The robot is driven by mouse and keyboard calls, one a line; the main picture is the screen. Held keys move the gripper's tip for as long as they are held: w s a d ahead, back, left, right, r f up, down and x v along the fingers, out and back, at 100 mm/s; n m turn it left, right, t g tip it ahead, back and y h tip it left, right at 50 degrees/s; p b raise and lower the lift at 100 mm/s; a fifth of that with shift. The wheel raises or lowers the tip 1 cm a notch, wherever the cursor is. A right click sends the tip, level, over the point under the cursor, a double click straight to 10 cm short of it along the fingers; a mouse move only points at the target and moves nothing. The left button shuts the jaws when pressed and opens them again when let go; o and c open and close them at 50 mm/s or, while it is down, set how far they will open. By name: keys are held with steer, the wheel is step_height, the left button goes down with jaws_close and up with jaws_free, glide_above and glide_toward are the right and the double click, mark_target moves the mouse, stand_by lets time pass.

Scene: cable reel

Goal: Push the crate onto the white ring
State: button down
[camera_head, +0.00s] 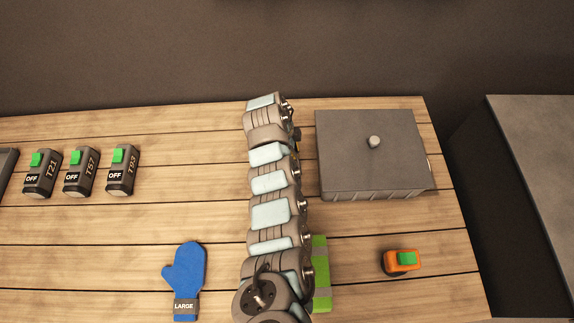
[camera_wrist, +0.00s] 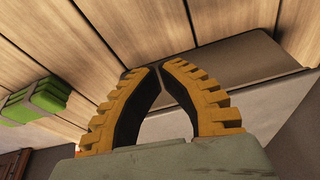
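The only large box-like thing is a grey lidded box (camera_head: 345,165) with a round knob on top, at the right of the table; I take it for the crate. In the wrist view its grey surface (camera_wrist: 235,62) fills the area behind and right of the fingertips. My gripper (camera_wrist: 160,68) has yellow ridged fingers with dark inner pads. Their tips meet or nearly meet, with nothing seen between them. They are close to the box; contact cannot be told. In the head view my arm hides most of the gripper. No white ring shows clearly in either view.
A green block with a grey band (camera_head: 320,275) lies partly behind my arm; it also shows in the wrist view (camera_wrist: 35,100). An orange device with a green button (camera_head: 402,261) sits front right. A blue mitten (camera_head: 185,270) and several switch boxes (camera_head: 80,172) lie left.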

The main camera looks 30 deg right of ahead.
steer(key=b+x, duration=0.3)
steer(key=x, duration=0.7)
steer(key=shift+d, duration=0.2)
steer(key=shift+s+d+b, duration=0.3)
steer(key=shift+s+d, duration=0.95)
steer(key=shift+d, duration=0.2)
steer(key=shift+r, duration=0.1)
